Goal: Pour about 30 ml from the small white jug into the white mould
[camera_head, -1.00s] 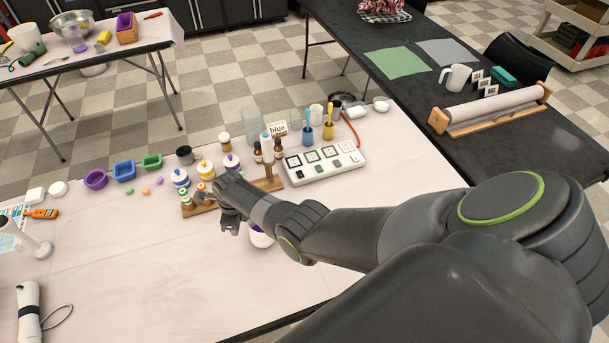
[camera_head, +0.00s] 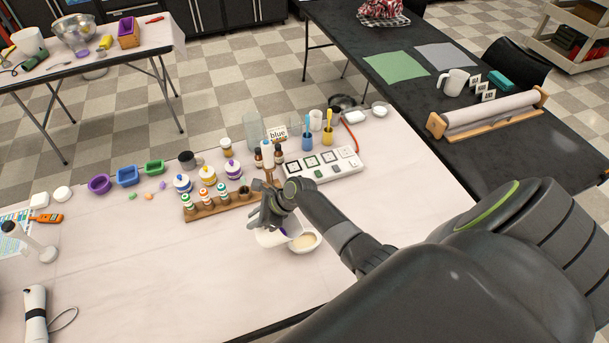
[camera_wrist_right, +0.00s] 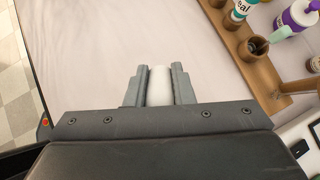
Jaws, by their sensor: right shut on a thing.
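The small white jug (camera_head: 268,238) is at my right gripper (camera_head: 262,222), low over the front middle of the table. The gripper is shut on it; a white part of the jug (camera_wrist_right: 160,86) shows between the two fingers in the right wrist view. A purple patch shows at the jug's right side; I cannot tell whether it is liquid. The white mould (camera_head: 305,242), round with a pale cream inside, is just right of the jug, its left part overlapped. I cannot tell if they touch or how far the jug tilts. My left gripper is not in view.
A wooden rack (camera_head: 210,210) of small bottles stands left of the gripper. Dropper bottles and a white panel with square tiles (camera_head: 325,165) are behind it. Coloured moulds (camera_head: 127,175) line the table's back left.

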